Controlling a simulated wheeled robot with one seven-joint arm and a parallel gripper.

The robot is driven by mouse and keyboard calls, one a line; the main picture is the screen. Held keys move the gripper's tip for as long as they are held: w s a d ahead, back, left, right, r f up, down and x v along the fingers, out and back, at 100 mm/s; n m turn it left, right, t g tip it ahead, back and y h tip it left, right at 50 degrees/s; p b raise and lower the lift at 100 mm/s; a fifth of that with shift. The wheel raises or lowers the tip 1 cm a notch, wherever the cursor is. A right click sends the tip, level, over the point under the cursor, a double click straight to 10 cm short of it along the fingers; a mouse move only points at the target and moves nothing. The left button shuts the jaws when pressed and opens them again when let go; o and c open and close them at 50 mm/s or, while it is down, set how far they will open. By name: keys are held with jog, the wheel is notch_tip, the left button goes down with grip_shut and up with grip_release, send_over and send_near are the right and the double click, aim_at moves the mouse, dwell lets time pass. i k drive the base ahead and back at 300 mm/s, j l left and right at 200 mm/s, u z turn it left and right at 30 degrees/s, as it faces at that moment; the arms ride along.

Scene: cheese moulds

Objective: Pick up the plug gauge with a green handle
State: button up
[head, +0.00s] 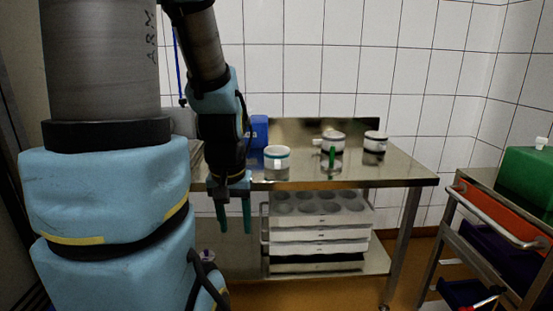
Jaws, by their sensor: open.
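A thin green upright piece (332,155), which looks like the green handle of the plug gauge, shows on the steel table (400,171), right of the middle. It stands in front of a white round mould (333,138) with a dark band. Its lower end is small and hard to make out. My gripper (234,228) hangs fingers down at the table's front edge, left of the green handle and well apart from it. Its two blue fingers are spread, with nothing between them.
A white mould with a blue band (277,152) stands between my gripper and the green handle. Another white mould (375,137) stands at the right. A blue container (259,130) is at the back. White trays (320,234) are stacked below. A cart with a red drawer (495,215) stands right.

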aim_at(331, 165)
jog(key=i+l, duration=0.4)
jog(key=l, duration=0.15)
jog(key=i+l+u, duration=0.3)
jog(key=l+u, duration=0.3)
jog(key=i+l+u, duration=0.2)
jog(key=l+u, duration=0.15)
jog(key=l, duration=0.15)
jog(key=u, duration=0.35)
